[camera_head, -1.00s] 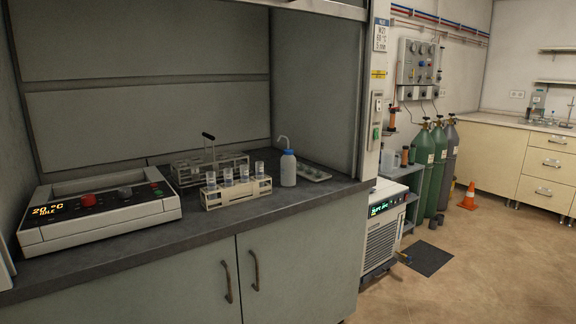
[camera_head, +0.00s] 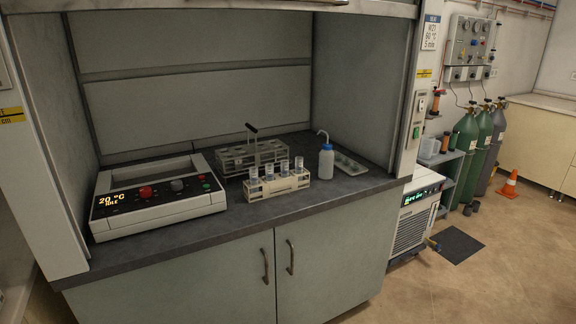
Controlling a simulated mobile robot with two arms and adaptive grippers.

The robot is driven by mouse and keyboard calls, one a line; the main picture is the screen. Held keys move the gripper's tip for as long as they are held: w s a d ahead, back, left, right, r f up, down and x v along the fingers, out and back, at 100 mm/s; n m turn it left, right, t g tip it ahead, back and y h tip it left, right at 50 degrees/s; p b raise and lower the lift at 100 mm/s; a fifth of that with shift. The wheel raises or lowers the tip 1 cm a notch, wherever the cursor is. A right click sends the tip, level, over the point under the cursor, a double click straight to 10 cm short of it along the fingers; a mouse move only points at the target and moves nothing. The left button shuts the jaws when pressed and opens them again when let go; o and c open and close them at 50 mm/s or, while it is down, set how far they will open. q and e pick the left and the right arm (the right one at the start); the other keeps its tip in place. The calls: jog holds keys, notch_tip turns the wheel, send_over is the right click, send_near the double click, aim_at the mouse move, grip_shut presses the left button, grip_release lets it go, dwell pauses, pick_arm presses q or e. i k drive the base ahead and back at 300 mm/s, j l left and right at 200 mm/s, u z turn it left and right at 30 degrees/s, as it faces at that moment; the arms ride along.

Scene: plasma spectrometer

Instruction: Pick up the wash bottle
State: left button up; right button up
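The wash bottle (camera_head: 326,162) stands upright on the dark counter inside the fume hood, toward its right side. It has a pale translucent body, a blue cap and a thin bent spout. It stands just right of a rack of vials, with a small gap. Nothing covers it from the front. Neither of my grippers is in the head view.
A vial rack (camera_head: 277,186), a metal rack with a black handle (camera_head: 250,157) and a hot plate (camera_head: 157,193) reading 20 °C share the counter (camera_head: 240,214). A flat tray (camera_head: 350,165) lies right of the bottle.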

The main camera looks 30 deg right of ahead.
aim_at(326, 156)
jog(key=l+u, duration=0.3)
jog(key=l, duration=0.15)
jog(key=k+l+u, duration=0.1)
jog(key=l+u, duration=0.2)
jog(key=k+l+u, duration=0.1)
jog(key=l+u, duration=0.25)
jog(key=l, duration=0.2)
